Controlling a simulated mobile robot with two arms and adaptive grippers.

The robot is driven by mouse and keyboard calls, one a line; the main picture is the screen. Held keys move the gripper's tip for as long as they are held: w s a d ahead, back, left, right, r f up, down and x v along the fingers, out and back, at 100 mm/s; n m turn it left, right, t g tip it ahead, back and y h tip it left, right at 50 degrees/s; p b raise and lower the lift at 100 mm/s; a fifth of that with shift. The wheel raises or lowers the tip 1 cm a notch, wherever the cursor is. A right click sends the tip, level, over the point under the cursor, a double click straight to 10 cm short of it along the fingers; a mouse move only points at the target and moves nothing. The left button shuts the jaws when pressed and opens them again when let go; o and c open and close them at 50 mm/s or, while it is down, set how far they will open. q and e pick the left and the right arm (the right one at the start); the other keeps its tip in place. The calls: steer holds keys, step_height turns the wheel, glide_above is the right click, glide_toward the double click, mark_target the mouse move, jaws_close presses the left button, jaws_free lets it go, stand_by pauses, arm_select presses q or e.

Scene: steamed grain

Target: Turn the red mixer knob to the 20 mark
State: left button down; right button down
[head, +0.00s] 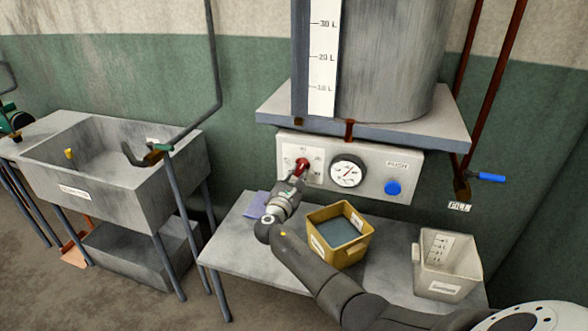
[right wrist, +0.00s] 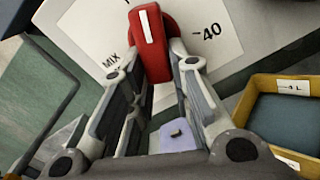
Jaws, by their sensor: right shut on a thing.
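The red mixer knob (head: 302,164) sits on a white dial plate (head: 314,174) at the left of the grey control panel. My right gripper (head: 293,181) reaches it from below. In the right wrist view the fingers (right wrist: 154,72) are on either side of the red knob (right wrist: 157,62) and shut on it. A white pointer line shows on the knob. The dial plate (right wrist: 207,18) shows a 40 mark to the right of the knob and the word MIX at lower left. The 20 mark cannot be made out. My left gripper is not in view.
A round gauge (head: 347,172) and a blue push button (head: 392,188) are right of the knob. Below, a yellow bin (head: 357,249) and a white measuring bin (head: 446,266) stand on the table (head: 232,247). A sink (head: 150,196) is at left.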

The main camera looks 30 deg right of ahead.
steer(key=n+p, duration=0.1)
steer(key=n, duration=0.1)
steer(key=n+p, duration=0.1)
steer(key=shift+s+d+n+p, duration=0.25)
steer(key=shift+s+n+p, duration=0.05)
steer(key=shift+s+f+n+p, duration=0.1)
steer(key=shift+n+p, duration=0.2)
steer(key=shift+n, duration=0.2)
steer(key=shift+d+f, duration=0.1)
steer(key=c, duration=1.3)
jaws_free()
steer(key=v, duration=1.2)
steer(key=shift+s, duration=0.1)
